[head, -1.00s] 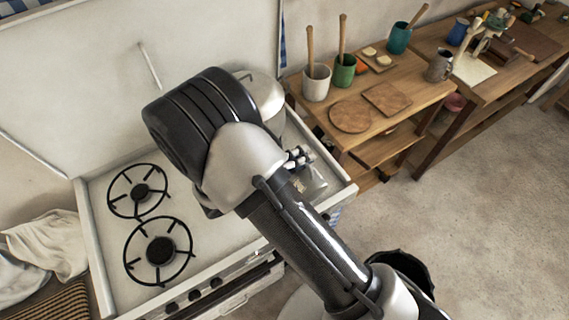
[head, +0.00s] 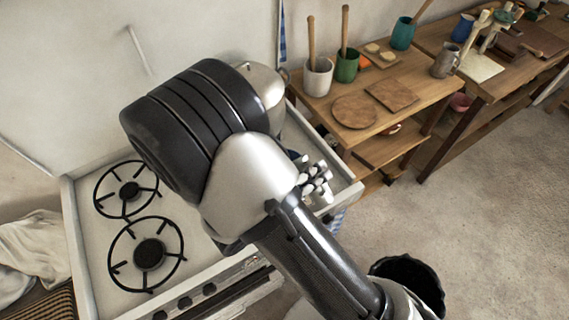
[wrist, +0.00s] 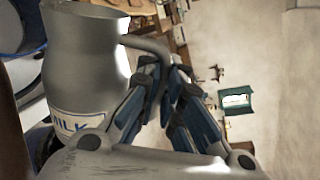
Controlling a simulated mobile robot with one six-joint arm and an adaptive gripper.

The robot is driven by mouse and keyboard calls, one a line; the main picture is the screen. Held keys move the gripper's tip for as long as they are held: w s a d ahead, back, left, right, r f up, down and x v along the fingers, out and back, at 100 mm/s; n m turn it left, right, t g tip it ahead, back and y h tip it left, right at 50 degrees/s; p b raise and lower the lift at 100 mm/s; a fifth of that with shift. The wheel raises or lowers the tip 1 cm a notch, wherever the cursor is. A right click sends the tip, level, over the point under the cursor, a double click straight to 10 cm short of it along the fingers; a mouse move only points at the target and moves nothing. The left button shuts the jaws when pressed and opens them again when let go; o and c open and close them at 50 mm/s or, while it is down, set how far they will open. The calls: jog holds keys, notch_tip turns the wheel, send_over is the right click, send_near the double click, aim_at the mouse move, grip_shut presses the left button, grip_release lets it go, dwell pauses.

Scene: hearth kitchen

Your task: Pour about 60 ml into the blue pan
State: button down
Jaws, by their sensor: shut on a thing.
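In the wrist view, a grey metal jug (wrist: 88,65) with a MILK label stands large at left. My gripper (wrist: 166,75) is shut on its handle, which reaches in from the jug's right side. A dark blue rounded vessel (wrist: 14,28), seemingly the blue pan, shows only in part at the upper left edge, behind the jug.
The white stove has two bare burners (head: 149,254) at left. A silver pot (head: 262,84) shows behind my arm. To the right, a wooden table (head: 416,72) carries a white cup (head: 318,78), a green cup (head: 346,67) and boards. Open floor lies at lower right.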

aim_at(330, 203)
jog(key=shift+s+f, duration=0.1)
jog(key=shift+f, duration=0.05)
jog(key=shift+d+f, duration=0.1)
dwell(1.8)
jog(key=b, duration=0.1)
jog(key=f+m+b, duration=0.1)
jog(key=f+b, duration=0.1)
jog(key=shift+s+d+f+m+b, duration=0.15)
jog(key=shift+s+d+m+b, duration=0.15)
jog(key=shift+s+m, duration=0.1)
jog(key=shift+s+d+f+m+t+b, duration=0.25)
jog(key=shift+s+m+t+b, duration=0.25)
jog(key=shift+m+b, duration=0.4)
jog(key=s+f+m+b, duration=0.1)
jog(key=b, duration=0.1)
jog(key=s+d+f+m+b, duration=0.1)
jog(key=b, duration=0.1)
jog(key=shift+d+t, duration=0.25)
jog(key=shift+t, duration=0.05)
jog(key=shift+s+d+m+y, duration=0.3)
jog(key=shift+s+d+m, duration=0.1)
jog(key=shift+m, duration=0.1)
jog(key=shift+s+d+f+m+t+p, duration=0.1)
jog(key=shift+s+d+m+t+p, duration=0.3)
jog(key=shift+m+p, duration=0.45)
jog(key=shift+s+d+f+m+t+p, duration=0.1)
jog(key=shift+s+d+m+p, duration=0.2)
jog(key=shift+s+m+p, duration=0.55)
